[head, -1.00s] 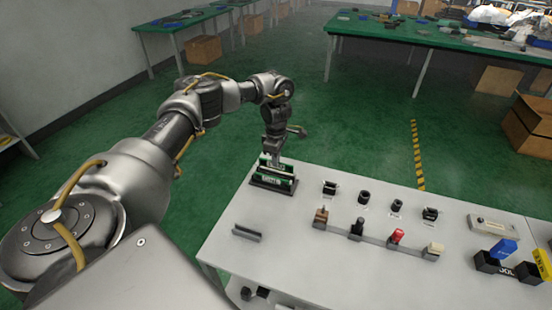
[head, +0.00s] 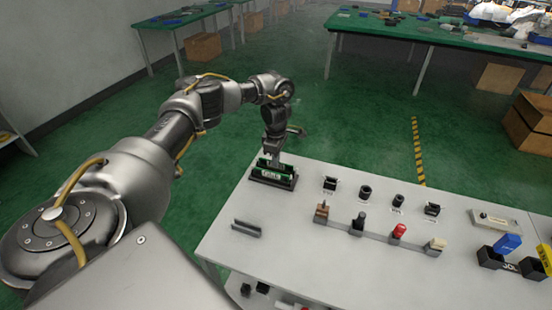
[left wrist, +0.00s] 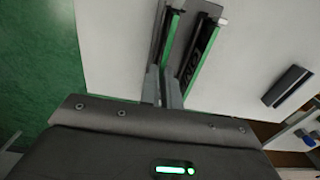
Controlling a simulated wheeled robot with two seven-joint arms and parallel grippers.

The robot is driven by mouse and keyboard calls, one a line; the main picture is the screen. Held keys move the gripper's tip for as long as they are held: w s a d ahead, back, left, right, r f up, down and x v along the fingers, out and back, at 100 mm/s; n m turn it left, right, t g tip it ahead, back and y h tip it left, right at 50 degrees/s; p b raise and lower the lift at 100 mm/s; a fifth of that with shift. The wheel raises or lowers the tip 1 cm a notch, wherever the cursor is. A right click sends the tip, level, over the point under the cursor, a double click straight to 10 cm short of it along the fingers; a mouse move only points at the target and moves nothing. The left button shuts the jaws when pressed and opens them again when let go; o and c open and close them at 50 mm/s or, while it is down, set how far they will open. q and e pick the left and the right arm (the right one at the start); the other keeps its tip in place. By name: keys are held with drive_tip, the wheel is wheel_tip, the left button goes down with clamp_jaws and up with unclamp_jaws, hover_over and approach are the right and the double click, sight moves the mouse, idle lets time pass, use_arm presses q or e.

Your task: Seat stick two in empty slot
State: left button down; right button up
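A dark fixture (head: 284,184) at the table's far left corner holds two green, upright memory sticks side by side. The rear stick (head: 268,163) is at my left gripper (head: 274,154), whose fingers reach down to it from above. The front stick (head: 270,174) has white marks and stands clear of the fingers. In the left wrist view, my fingertips (left wrist: 161,72) are close together at the near end of the left stick (left wrist: 171,32). The other stick (left wrist: 207,45) lies to the right. The fingers hide where the held stick meets the fixture. My right gripper is out of view.
A small dark rail (head: 246,229) lies empty on the white table (head: 300,245); it also shows in the left wrist view (left wrist: 287,87). Lever fixtures (head: 358,221) and black sockets (head: 365,192) stand to the right. The table between rail and fixture is clear.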

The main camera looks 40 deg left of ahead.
use_arm(q)
drive_tip(key=shift+f, duration=0.45)
drive_tip(key=c, duration=1.5)
unclamp_jaws()
drive_tip(key=shift+c, duration=0.2)
drive_tip(key=shift+r, duration=0.1)
drive_tip(key=shift+r+b, duration=0.3)
drive_tip(key=shift+b, duration=0.05)
wheel_tip(320, 180, up, 10)
